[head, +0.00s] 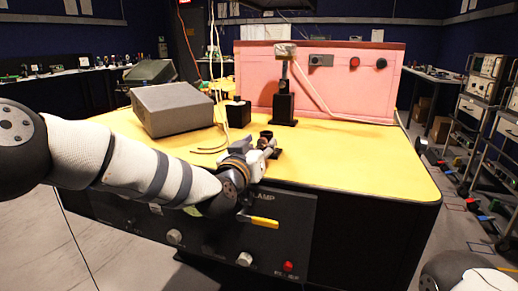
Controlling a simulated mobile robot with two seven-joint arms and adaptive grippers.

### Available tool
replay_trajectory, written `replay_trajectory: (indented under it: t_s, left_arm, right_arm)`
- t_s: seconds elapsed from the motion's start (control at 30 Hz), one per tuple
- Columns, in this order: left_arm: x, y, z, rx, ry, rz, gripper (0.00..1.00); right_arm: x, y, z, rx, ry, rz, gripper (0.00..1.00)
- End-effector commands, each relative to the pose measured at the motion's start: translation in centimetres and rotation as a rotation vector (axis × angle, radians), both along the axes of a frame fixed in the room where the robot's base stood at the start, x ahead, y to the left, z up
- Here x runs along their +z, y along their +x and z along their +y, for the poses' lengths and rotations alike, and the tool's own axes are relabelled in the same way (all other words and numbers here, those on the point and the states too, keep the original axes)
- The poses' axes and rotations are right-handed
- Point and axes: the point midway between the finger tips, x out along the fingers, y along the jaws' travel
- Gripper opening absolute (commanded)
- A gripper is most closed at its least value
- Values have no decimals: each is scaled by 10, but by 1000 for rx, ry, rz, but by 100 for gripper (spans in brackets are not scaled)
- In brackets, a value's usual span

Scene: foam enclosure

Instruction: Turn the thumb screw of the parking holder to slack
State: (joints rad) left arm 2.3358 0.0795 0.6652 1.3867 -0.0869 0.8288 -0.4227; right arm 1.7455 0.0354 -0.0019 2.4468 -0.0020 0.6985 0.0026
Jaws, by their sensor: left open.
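My left arm comes in from the left, low over the front of the yellow bench top. Its left gripper (268,144) is open, with its fingers around or beside a small dark fitting (276,154) on the bench top. This fitting may be the parking holder, but the gripper and wrist cover most of it. I cannot make out the thumb screw, or whether the fingers touch anything. My right gripper is not in view.
Behind stand a black post (284,105) with a pale head and a small black block (238,112). A pink panel (325,78) closes the back. A yellow handle (263,222) sticks out in front. The bench's right side is clear.

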Motion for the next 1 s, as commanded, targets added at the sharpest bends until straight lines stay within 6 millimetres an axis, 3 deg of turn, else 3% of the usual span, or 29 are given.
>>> replay_trajectory:
  t_s: [0.27,0.47,1.0]
  left_arm:
    - [1,3,-1,0,0,0,41]
    - [1,2,-1,0,0,0,0]
    - [1,2,0,0,-9,3,0]
  right_arm:
    - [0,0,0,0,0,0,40]
    - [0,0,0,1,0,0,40]
    - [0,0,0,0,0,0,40]
